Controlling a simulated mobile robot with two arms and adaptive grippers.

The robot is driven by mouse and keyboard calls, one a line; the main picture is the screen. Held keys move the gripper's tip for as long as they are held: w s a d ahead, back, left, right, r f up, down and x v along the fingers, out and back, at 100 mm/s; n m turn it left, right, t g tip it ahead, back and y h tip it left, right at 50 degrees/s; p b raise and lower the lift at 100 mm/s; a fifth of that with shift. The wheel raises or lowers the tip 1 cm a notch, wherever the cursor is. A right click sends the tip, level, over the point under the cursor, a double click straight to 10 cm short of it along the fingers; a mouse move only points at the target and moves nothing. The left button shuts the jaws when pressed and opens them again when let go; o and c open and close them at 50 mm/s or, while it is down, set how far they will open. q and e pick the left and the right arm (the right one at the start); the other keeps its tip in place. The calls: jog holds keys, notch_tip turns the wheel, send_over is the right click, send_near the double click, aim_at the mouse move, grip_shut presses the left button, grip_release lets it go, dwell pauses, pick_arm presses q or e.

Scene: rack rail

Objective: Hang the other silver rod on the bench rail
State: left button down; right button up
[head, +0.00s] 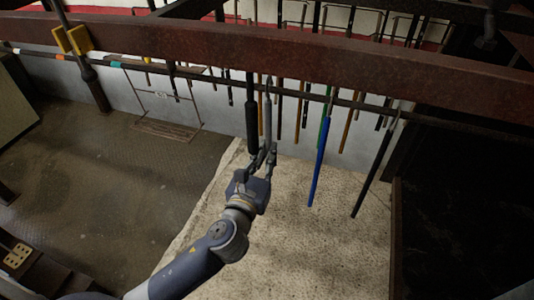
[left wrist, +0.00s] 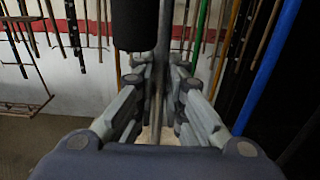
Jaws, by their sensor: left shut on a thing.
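My left gripper (head: 262,160) is shut on a slim silver rod (head: 268,108), gripping it near its lower end. The rod is upright, and its top reaches up to the bench rail (head: 442,123), close under the rusty beam. I cannot tell whether its hook rests on the rail or is just beside it. In the left wrist view the rod (left wrist: 161,50) stands between the two fingers (left wrist: 160,88). A thick black rod (head: 252,115) hangs just left of it; it also shows in the left wrist view (left wrist: 135,25). My right gripper is not in view.
A blue rod (head: 320,165) and a long black rod (head: 372,175) hang to the right. Several thin rods hang behind. A rusty beam (head: 330,58) crosses in front of the rail. A yellow clamp (head: 73,40) sits at the left. A pale mat (head: 300,240) lies below.

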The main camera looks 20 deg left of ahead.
pick_arm(q)
jog(key=s, duration=0.6)
jog(key=shift+s+a, duration=0.15)
jog(key=shift+s, duration=0.25)
dwell(0.3)
